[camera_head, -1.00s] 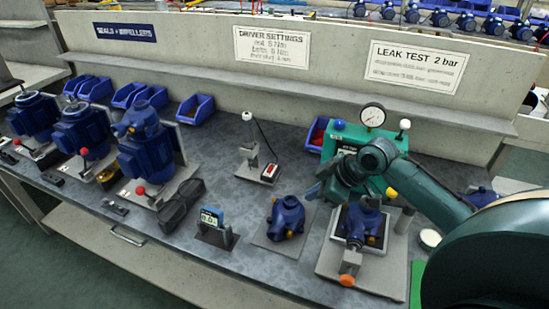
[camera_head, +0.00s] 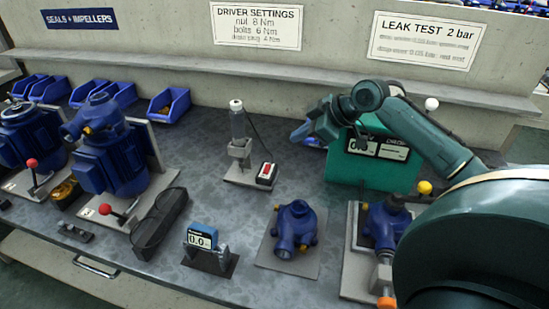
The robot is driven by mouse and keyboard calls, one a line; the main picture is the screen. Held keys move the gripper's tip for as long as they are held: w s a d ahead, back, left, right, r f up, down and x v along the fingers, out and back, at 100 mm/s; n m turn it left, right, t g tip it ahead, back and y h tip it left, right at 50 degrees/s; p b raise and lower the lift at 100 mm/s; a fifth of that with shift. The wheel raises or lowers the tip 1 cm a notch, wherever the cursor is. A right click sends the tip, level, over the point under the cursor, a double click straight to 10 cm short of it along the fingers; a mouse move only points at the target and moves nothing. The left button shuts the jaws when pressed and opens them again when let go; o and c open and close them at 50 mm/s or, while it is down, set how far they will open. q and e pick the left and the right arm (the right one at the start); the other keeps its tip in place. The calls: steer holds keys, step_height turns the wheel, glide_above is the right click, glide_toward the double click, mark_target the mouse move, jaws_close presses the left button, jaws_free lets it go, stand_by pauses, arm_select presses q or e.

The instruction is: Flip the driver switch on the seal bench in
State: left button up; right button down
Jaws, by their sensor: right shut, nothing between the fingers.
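The driver (camera_head: 238,124) stands upright in a grey stand on the seal bench (camera_head: 215,220). A cable runs from it. My right gripper (camera_head: 300,133) is shut and empty. In the picture it is up and to the right of the switch, clear of it, with its fingers pointing left and down. My left gripper is not in view.
The green leak tester (camera_head: 370,165) stands behind my right arm. A blue pump part (camera_head: 295,228) on a plate and a small gauge (camera_head: 201,238) are in front. Blue bins (camera_head: 168,104) and motors stand left. The bench around the switch is clear.

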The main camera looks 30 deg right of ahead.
glide_above(268, 164)
steer(key=s, duration=0.3)
steer(key=f, duration=0.6)
steer(key=shift+w+d+f, duration=0.1)
steer(key=shift+w+f, duration=0.15)
steer(key=shift+f, duration=0.1)
steer(key=f, duration=0.2)
steer(key=shift+w+d+f+b, duration=0.15)
steer(key=shift+w+f+b, duration=0.1)
steer(key=shift+f+b, duration=0.15)
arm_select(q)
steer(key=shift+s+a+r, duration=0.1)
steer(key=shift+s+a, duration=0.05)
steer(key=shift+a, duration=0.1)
arm_select(e)
steer(key=shift+d+f, duration=0.15)
steer(key=shift+f, duration=0.55)
steer(key=shift+w, duration=0.1)
steer(key=shift+f, duration=0.15)
steer(key=shift+d+f+g, duration=0.15)
steer(key=shift+f+g, duration=0.1)
steer(key=shift+g, duration=0.05)
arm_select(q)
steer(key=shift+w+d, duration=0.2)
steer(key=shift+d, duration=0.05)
